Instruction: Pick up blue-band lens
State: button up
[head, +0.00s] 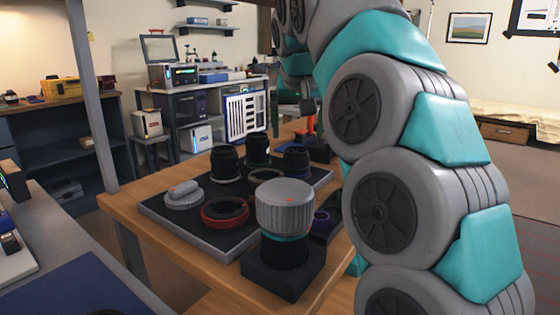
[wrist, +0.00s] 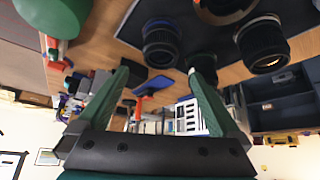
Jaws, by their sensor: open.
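The blue-band lens (head: 296,163) is a dark, upright lens with a bluish band near its base. It stands at the far right of the dark mat (head: 154,210) on the wooden table. In the wrist view, which is upside down, the blue-band lens (wrist: 161,47) shows just past the gap between the fingertips, apart from them. My gripper (head: 291,124) is beyond the lens in the head view, partly hidden by my arm. In the wrist view my gripper (wrist: 165,68) has its two green fingers spread, with nothing between them.
Two black lenses, one (head: 225,163) at left and one (head: 257,148) at the back, stand close to the blue-band lens. A red ring (head: 225,212) and a grey part (head: 183,195) lie nearer on the mat. A small red-orange item (head: 300,135) is behind.

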aim_at(297, 149)
jog(key=shift+x, duration=3.85)
jog(key=shift+s+f, duration=0.1)
jog(key=shift+s, duration=0.05)
jog(key=shift+c, duration=0.2)
jog(key=c, duration=1.5)
grip_shut()
